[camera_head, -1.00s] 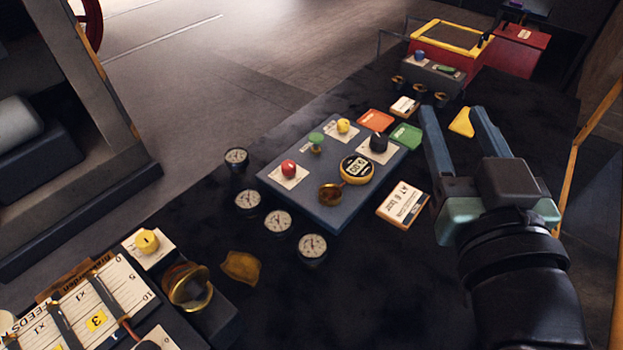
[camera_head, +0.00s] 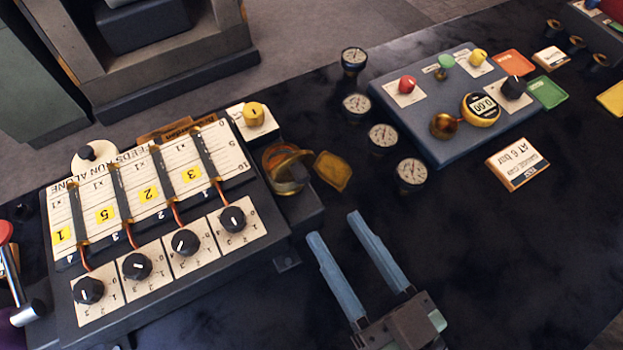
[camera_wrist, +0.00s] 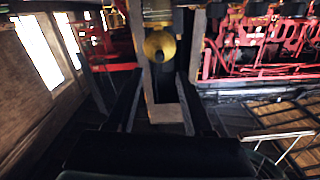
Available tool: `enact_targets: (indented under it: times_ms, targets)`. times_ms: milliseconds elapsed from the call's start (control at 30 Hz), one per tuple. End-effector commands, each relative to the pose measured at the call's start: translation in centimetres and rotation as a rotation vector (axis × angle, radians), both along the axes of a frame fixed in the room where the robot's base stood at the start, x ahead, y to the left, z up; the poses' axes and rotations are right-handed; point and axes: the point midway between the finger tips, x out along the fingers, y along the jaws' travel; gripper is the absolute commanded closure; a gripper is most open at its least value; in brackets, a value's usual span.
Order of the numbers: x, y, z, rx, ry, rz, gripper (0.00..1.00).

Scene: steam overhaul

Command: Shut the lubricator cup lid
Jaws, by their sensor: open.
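The lubricator (camera_head: 262,253) is a dark box at the left of the head view, with feed scales and black knobs. Its brass cup (camera_head: 272,157) stands at the box's right end. The yellow-brass lid (camera_head: 333,171) is swung out to the cup's right, so the cup is open. My gripper (camera_head: 336,227) is open and empty, with its blue fingers apart, below and right of the cup and lid and touching neither. In the wrist view, the dark fingers (camera_wrist: 160,85) are apart; I cannot make out the cup there.
Several round gauges (camera_head: 382,138) stand right of the lid. Beyond them is a blue-grey panel (camera_head: 430,146) with coloured knobs. A test card (camera_head: 517,164) lies on the dark bench (camera_head: 500,260). The bench's lower right is clear.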

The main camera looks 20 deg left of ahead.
Motion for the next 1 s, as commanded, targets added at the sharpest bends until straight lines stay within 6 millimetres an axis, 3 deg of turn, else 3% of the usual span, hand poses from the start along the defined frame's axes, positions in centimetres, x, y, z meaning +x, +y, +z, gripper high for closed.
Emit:
enact_targets:
  times_ms: [200,400,800,867,1000]
  targets:
    - [2.7,3.5,0.3,0.002,0.001,0.004,0.48]
    - [4.2,5.5,0.1,0.001,0.001,0.002,0.48]
    - [4.8,6.1,0.0,-0.001,0.001,-0.001,0.48]
    - [4.8,6.1,0.0,-0.001,0.001,0.0,0.55]
    - [4.8,6.1,0.0,-0.001,0.001,0.0,0.8]
